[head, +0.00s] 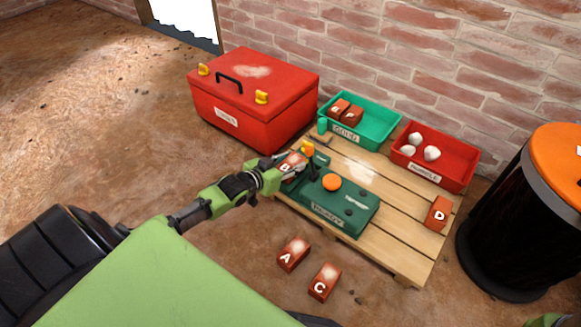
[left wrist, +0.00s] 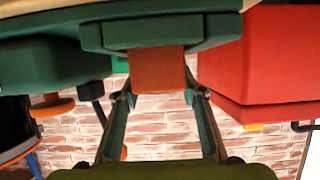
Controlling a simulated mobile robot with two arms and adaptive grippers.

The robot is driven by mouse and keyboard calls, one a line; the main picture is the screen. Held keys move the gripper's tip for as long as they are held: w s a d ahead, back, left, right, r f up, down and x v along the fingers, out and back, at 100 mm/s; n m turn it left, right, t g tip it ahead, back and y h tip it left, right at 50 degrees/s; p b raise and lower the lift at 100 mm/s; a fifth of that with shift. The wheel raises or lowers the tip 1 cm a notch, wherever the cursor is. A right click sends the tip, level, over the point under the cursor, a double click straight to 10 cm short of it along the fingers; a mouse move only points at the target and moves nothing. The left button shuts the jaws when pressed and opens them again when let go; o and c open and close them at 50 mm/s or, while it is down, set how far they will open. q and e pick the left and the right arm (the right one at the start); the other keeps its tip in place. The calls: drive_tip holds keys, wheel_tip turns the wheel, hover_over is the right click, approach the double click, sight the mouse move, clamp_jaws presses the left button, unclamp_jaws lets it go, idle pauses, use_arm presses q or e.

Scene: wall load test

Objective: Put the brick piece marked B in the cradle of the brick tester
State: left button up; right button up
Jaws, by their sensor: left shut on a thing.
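Brick piece B (head: 291,164) is a reddish block with a white letter, partly covered by my left gripper (head: 284,170). The gripper is shut on it at the left end of the green brick tester (head: 345,212). The tester has an orange knob on top and stands on the wooden pallet. In the left wrist view, brick B (left wrist: 158,72) sits between the two fingers, right against a green part of the tester (left wrist: 160,35). I cannot tell whether it rests fully in the cradle. My right gripper is not in view.
Bricks A (head: 293,254) and C (head: 324,282) lie on the floor in front of the pallet (head: 400,248). Brick D (head: 438,213) is on its right side. A green tray (head: 375,139) holds bricks; a red tray (head: 458,180) holds pale lumps. A red toolbox (head: 245,105) and black bin (head: 500,230) flank them.

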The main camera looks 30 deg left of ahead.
use_arm(q)
drive_tip(key=shift+w+r, duration=0.1)
drive_tip(key=o, duration=1.6)
drive_tip(key=shift+f, duration=0.2)
drive_tip(key=shift+c, duration=0.2)
